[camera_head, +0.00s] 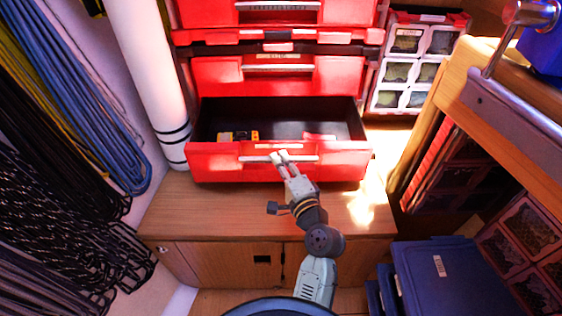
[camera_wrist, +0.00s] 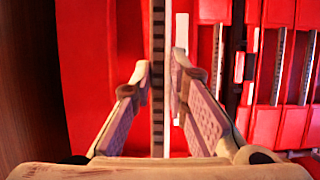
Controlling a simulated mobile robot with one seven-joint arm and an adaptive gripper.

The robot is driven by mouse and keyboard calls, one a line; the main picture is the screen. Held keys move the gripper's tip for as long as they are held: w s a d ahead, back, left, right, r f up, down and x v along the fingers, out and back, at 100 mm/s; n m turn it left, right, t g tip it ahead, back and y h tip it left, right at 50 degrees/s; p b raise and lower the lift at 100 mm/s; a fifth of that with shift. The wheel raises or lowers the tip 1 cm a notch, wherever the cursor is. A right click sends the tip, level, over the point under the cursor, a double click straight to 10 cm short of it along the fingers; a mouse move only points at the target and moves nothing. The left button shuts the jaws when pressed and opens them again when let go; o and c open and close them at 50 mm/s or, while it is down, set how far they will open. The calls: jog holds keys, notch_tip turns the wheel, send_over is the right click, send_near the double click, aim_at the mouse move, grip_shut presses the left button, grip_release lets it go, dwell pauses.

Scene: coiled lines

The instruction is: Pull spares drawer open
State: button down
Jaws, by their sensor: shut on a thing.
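The spares drawer (camera_head: 226,165) is the lowest red drawer of a red chest that stands on a wooden cabinet top. It is pulled out, and its dark inside (camera_head: 290,118) shows, with small yellow and dark items at the left and a red and white item at the right. My gripper (camera_head: 279,157) is at the middle of the drawer front, shut on the drawer's handle bar (camera_head: 252,159). In the wrist view my gripper's fingers (camera_wrist: 161,80) stand on either side of the handle bar (camera_wrist: 158,35), against the red front.
Closed red drawers (camera_head: 315,75) sit above. A white roll (camera_head: 150,70) stands at the left, beside hanging coiled lines (camera_head: 95,85). A wooden bench with a metal rail (camera_head: 520,115) and blue boxes (camera_head: 445,275) are at the right. The wooden top (camera_head: 215,210) before the drawer is bare.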

jog(key=c, duration=1.6)
grip_release()
jog(key=shift+o, duration=0.2)
jog(key=shift+r, duration=0.1)
